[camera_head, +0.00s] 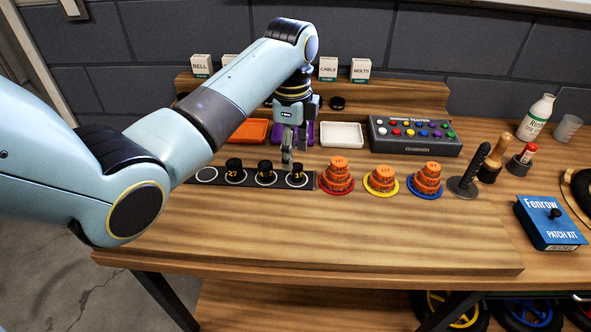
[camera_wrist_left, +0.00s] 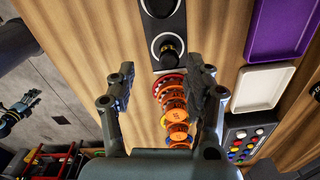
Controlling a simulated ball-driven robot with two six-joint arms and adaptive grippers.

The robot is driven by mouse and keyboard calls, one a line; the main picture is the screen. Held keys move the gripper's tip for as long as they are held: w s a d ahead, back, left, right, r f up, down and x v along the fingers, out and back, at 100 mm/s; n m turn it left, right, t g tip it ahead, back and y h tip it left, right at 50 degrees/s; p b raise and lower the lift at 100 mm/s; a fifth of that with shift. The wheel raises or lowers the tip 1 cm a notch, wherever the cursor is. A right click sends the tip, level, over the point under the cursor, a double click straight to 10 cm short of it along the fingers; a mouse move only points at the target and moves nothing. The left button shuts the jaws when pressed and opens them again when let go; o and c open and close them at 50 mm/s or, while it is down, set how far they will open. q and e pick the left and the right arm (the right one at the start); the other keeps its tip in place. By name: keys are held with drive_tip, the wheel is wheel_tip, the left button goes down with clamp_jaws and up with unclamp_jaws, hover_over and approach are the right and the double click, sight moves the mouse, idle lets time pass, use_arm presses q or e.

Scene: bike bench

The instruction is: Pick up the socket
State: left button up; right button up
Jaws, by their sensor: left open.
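Several black sockets with yellow numbers stand on a dark strip with white rings (camera_head: 220,181). The rightmost socket (camera_head: 297,176) stands just below my left gripper (camera_head: 288,155) in the head view. The middle socket (camera_head: 265,173) and the left socket (camera_head: 234,170) stand beside it. The leftmost ring is empty. My left gripper is open and points down, with nothing seen between its fingers. In the left wrist view, the gripper (camera_wrist_left: 162,85) has its fingers spread, and a dark socket (camera_wrist_left: 170,46) in a white ring shows beyond them.
Orange ring stacks (camera_head: 338,176) stand right of the strip. Behind are an orange tray (camera_head: 251,132), a white tray (camera_head: 343,137) and a tester box (camera_head: 414,137). A blue patch kit (camera_head: 549,223) lies at the right. The bench front (camera_head: 330,235) is clear.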

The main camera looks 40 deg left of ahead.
sight(298, 166)
use_arm(q)
drive_tip(key=shift+w+d+f, duration=0.15)
drive_tip(key=shift+w+f, duration=0.2)
drive_tip(key=shift+f, duration=0.1)
drive_tip(key=shift+w+d+f, duration=0.1)
drive_tip(key=shift+w+f, duration=0.4)
drive_tip(key=shift+f, duration=0.15)
wheel_tip(298, 166, down, 4)
drive_tip(key=shift+s+r+p, duration=0.1)
drive_tip(key=shift+r+p, duration=0.1)
drive_tip(key=shift+p, duration=0.1)
drive_tip(key=shift+f, duration=0.35)
drive_tip(key=shift+c, duration=1.8)
drive_tip(key=c, duration=0.4)
drive_tip(key=shift+c, duration=1.3)
clamp_jaws()
use_arm(e)
drive_tip(key=shift+w+r, duration=0.15)
drive_tip(key=shift+w, duration=0.35)
drive_tip(key=shift+w+r, duration=0.15)
drive_tip(key=shift+w, duration=0.35)
